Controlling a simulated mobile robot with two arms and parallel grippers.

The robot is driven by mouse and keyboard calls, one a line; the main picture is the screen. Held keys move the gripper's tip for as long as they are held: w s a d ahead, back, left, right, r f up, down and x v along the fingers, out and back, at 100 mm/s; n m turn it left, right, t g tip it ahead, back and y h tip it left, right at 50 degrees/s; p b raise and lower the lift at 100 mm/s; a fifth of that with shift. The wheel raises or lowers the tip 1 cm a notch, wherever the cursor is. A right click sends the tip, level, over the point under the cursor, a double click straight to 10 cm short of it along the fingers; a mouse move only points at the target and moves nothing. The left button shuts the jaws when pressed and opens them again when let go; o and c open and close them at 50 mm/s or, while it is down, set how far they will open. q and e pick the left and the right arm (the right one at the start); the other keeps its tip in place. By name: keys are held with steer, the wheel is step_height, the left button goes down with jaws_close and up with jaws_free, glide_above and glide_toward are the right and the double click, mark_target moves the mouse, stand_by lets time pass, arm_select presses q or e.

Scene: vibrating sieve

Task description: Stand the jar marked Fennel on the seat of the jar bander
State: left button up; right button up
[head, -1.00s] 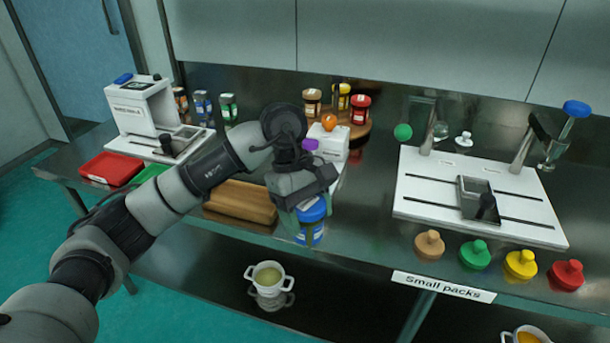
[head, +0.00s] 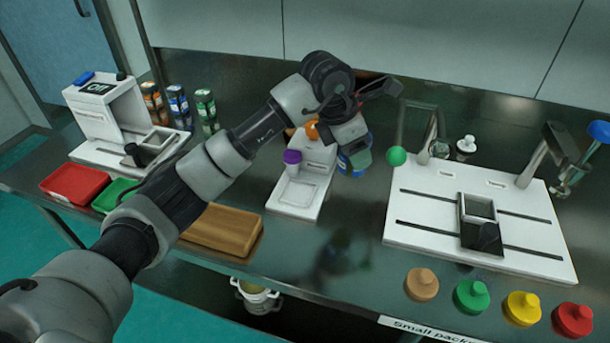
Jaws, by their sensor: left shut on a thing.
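My left gripper (head: 356,150) is shut on a blue-lidded jar (head: 347,166), mostly hidden behind the gripper, so its label cannot be read. It holds the jar just right of a small white device (head: 294,197) with a purple knob and an orange knob. A wide white slotted bench unit (head: 420,218) with a grey block and clamp posts stands to the right. A white machine with a small screen (head: 98,112) stands at the left. No name on view tells which one is the jar bander. My right gripper is not in view.
Several jars (head: 178,102) stand at the back left. A red tray (head: 75,186), a green tray (head: 115,194) and a wooden tray (head: 225,231) lie along the front. Several coloured knobbed pieces (head: 472,296) line the front right. Dark counter is clear before the small device.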

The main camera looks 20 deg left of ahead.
arm_select(q)
steer(key=shift+w+a+f, duration=0.1)
steer(key=shift+w+a, duration=0.1)
steer(key=shift+a, duration=0.1)
steer(key=shift+a+f+p, duration=0.2)
steer(key=shift+a+f, duration=2.4)
steer(key=shift+a, duration=0.15)
steer(key=shift+a+f+p, duration=0.15)
steer(key=shift+a+f, duration=2.45)
steer(key=shift+a, duration=0.15)
steer(key=shift+f, duration=0.1)
steer(key=o, duration=1)
steer(key=shift+c, duration=0.2)
steer(key=v, duration=1.2)
